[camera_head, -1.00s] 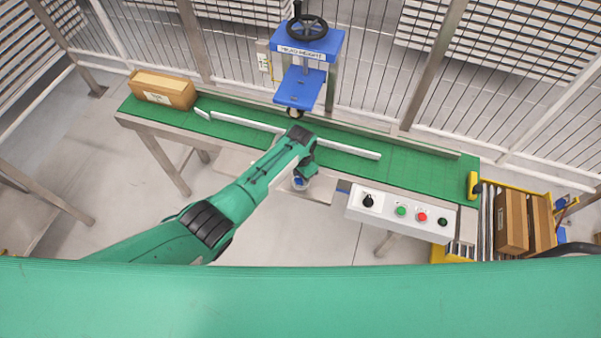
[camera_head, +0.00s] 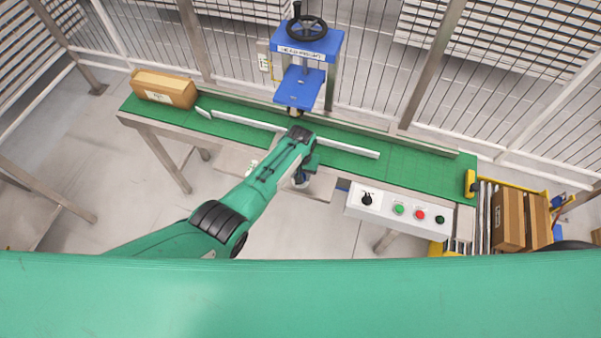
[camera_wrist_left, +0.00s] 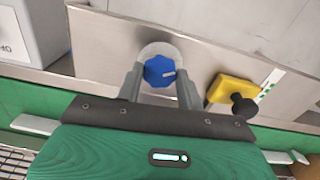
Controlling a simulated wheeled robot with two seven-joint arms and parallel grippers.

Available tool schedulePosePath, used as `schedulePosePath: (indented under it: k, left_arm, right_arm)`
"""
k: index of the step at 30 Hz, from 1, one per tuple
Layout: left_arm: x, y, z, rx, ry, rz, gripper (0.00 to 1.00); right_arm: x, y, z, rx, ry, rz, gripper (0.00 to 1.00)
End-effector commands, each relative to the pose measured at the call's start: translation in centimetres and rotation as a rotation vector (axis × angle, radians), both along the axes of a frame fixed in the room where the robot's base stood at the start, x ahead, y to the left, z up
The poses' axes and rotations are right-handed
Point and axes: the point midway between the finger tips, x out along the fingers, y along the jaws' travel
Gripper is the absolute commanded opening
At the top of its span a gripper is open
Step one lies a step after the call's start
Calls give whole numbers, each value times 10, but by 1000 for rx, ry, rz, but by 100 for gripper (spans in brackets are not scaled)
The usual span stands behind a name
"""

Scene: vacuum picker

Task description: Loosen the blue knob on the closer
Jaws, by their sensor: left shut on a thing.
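The blue knob (camera_wrist_left: 159,71) sits on a round pale mount on a grey metal plate in the left wrist view. A white line marks its face. My left gripper (camera_wrist_left: 160,79) has a finger on each side of the knob and is shut on it. In the head view my left gripper (camera_head: 302,178) reaches down at the front edge of the conveyor and hides most of the knob. The closer (camera_head: 308,68), with a blue head and a black handwheel, stands over the green belt (camera_head: 420,165). My right gripper is not in view.
A yellow part with a black knob (camera_wrist_left: 234,93) is right of the blue knob. A white control box (camera_head: 405,209) with a black switch and several buttons stands right of my gripper. A carton (camera_head: 163,88) sits on the belt's left end.

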Motion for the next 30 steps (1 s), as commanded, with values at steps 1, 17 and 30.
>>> schedulePosePath:
  k: [1,17,30]
  left_arm:
    - [2,-1,2,-1,-5,5,14]
    - [2,-1,2,-1,-5,10,59]
    - [1,-1,10,-2,-4,9,59]
  right_arm:
    - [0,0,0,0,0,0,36]
    - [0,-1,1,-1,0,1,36]
    - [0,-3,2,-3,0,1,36]
